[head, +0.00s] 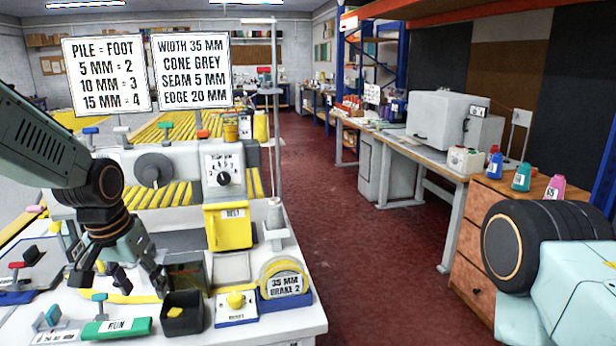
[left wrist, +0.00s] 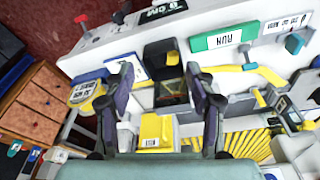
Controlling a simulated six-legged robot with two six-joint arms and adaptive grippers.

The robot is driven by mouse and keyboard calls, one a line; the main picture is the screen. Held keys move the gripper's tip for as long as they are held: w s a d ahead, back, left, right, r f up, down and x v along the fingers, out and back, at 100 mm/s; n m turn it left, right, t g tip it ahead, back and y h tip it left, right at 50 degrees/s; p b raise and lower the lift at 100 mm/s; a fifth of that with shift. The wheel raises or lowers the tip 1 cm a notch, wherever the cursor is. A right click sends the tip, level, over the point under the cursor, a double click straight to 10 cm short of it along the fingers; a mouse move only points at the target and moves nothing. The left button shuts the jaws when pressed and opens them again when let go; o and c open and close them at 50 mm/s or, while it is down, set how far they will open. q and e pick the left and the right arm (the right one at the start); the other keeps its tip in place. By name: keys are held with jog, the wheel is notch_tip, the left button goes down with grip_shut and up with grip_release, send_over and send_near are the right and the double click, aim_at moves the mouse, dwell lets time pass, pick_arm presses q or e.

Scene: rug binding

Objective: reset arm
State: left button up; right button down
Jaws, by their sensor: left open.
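My left gripper (head: 122,278) hangs over the front of the white machine table (head: 262,325), fingers apart and pointing down, with nothing seen between them. In the left wrist view the open fingers (left wrist: 160,74) frame a small black bin (left wrist: 162,58). The bin also shows in the head view (head: 184,322), just right of the fingers, with a yellow piece inside.
The sewing machine (head: 222,176) with a yellow box (head: 228,226) stands behind the gripper. A yellow knob (head: 236,300), a 35 MM tape roll (head: 284,278) and a cone stand (head: 276,222) are on the right. Two sign boards (head: 106,75) rise behind. The red floor aisle (head: 350,240) is clear.

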pick_arm(q)
jog(key=s+d+f+n+t+b, duration=0.1)
jog(key=s+d+f, duration=0.25)
jog(key=f, duration=0.55)
jog(key=s+d+f+t+b, duration=0.15)
jog(key=s+f, duration=0.25)
jog(key=f, duration=0.5)
jog(key=s+f+g, duration=0.1)
jog(key=s+f, duration=0.4)
jog(key=s, duration=0.4)
jog(key=s+d+f+g+b, duration=0.1)
jog(key=s+f, duration=0.3)
jog(key=s, duration=0.5)
jog(key=s+f+g, duration=0.3)
jog(key=s+f, duration=0.2)
jog(key=s, duration=0.4)
jog(key=shift+s+d+f, duration=0.15)
jog(key=shift+d+f, duration=0.05)
jog(key=shift+f, duration=0.1)
